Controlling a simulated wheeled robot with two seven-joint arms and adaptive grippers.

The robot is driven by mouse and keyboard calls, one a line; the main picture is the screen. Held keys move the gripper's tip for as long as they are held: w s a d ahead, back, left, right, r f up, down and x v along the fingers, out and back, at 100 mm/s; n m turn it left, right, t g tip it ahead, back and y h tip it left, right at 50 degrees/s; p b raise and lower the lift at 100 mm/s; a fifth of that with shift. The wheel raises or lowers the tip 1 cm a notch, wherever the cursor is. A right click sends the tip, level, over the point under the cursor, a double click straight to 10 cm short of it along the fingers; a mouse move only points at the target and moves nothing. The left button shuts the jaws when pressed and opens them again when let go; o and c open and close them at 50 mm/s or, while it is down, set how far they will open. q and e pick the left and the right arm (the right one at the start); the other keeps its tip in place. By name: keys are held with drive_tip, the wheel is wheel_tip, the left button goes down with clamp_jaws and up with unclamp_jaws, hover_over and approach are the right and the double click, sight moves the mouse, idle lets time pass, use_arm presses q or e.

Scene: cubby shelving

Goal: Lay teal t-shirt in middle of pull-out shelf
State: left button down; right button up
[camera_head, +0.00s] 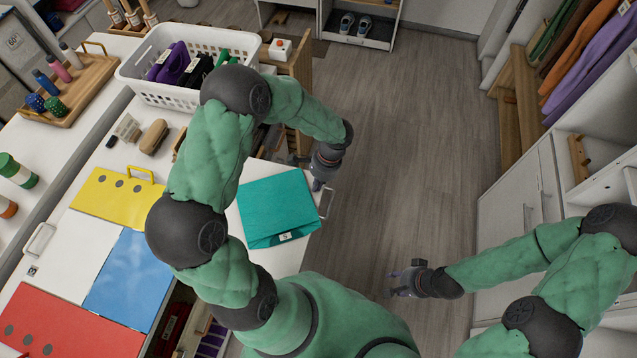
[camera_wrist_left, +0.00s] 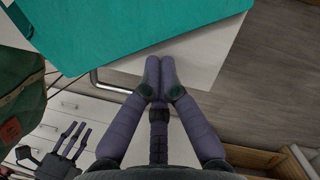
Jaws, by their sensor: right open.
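The teal t-shirt (camera_head: 275,205), folded flat with a small white label at its near edge, lies on the white pull-out shelf (camera_head: 258,168). It also fills the top of the left wrist view (camera_wrist_left: 130,25), with the bare white shelf (camera_wrist_left: 205,62) below it. My left gripper (camera_head: 318,186) is at the shelf's outer edge, beside the shirt's far right corner. Its fingertips (camera_wrist_left: 160,72) are together with nothing visible between them, just off the shirt's edge. My right gripper (camera_head: 402,284) is open and empty above the floor, away from the shelf.
A metal handle (camera_head: 327,203) sticks out from the shelf front. A white basket (camera_head: 185,68) with clothes stands on the counter at the back. Yellow (camera_head: 117,195), blue (camera_head: 130,278) and red (camera_head: 60,325) items lie left. The wooden floor (camera_head: 420,150) is clear.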

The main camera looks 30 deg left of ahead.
sight(299, 195)
use_arm(q)
drive_tip(key=s+a, duration=0.1)
drive_tip(key=s, duration=0.1)
drive_tip(key=s+a, duration=0.2)
drive_tip(key=shift+s+a, duration=0.2)
drive_tip(key=shift+s, duration=0.05)
use_arm(e)
drive_tip(key=shift+r, duration=0.15)
use_arm(q)
drive_tip(key=w+d, duration=0.2)
drive_tip(key=w, duration=0.1)
drive_tip(key=shift+w+d+r, duration=0.2)
drive_tip(key=shift+w+d, duration=0.1)
drive_tip(key=shift+d, duration=0.05)
drive_tip(key=p+v, duration=0.2)
drive_tip(key=v, duration=0.7)
drive_tip(key=shift+r, duration=0.3)
use_arm(e)
drive_tip(key=shift+w+d+r, duration=0.3)
drive_tip(key=shift+w+r, duration=0.05)
drive_tip(key=shift+r, duration=0.2)
drive_tip(key=shift+w+d+r, duration=0.25)
drive_tip(key=shift+w+r, duration=0.1)
drive_tip(key=shift+r, duration=0.15)
use_arm(q)
drive_tip(key=shift+s+f, duration=0.1)
use_arm(e)
drive_tip(key=shift+d, duration=0.1)
